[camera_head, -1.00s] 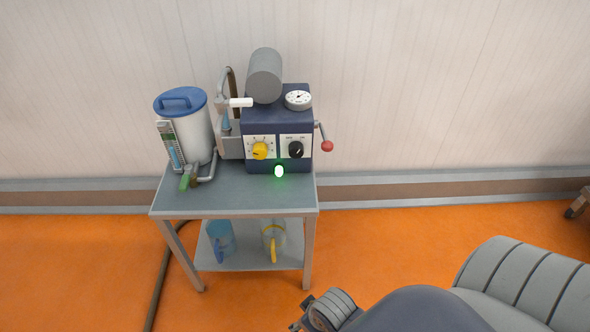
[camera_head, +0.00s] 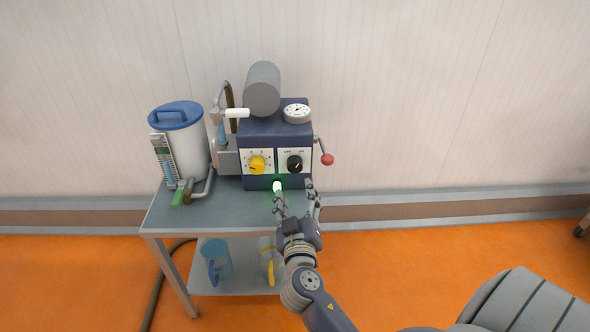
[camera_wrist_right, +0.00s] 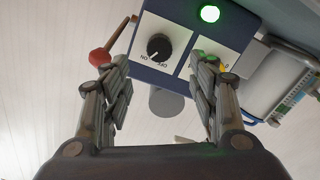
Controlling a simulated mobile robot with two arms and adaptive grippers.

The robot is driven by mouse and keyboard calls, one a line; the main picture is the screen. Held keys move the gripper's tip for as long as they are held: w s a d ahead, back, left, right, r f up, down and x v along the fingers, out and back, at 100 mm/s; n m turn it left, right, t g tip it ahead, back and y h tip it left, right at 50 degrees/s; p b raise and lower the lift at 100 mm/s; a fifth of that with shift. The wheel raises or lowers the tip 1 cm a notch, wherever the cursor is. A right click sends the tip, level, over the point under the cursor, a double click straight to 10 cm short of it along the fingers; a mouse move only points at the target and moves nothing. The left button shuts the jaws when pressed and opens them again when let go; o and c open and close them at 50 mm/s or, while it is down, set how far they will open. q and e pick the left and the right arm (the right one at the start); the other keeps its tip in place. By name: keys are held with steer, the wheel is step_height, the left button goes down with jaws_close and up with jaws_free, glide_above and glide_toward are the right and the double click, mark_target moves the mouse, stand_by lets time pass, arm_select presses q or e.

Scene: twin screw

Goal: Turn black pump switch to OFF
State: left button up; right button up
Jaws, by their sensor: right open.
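The black pump switch (camera_head: 295,164) is a round knob on a white plate marked OFF and ON, on the front of a dark blue pump box (camera_head: 262,130). In the right wrist view the black switch (camera_wrist_right: 159,46) shows between my open fingers, with its white pointer mark near the ON label. A green lamp (camera_head: 278,186) glows below the panel. My right gripper (camera_head: 297,190) is open and empty, in front of and below the switch, apart from it. It also shows in the right wrist view (camera_wrist_right: 160,85). My left gripper is out of view.
A yellow knob (camera_head: 257,165) is left of the switch. A red-ended lever (camera_head: 327,159) sticks out at the box's right side. A white container with a blue lid (camera_head: 178,115) stands left on the grey cart (camera_head: 220,210). Mugs stand on the lower shelf.

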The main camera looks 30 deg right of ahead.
mark_target(295, 168)
steer(key=x, duration=1)
steer(key=shift+w+d, duration=0.2)
steer(key=shift+d, duration=0.05)
steer(key=c, duration=1.1)
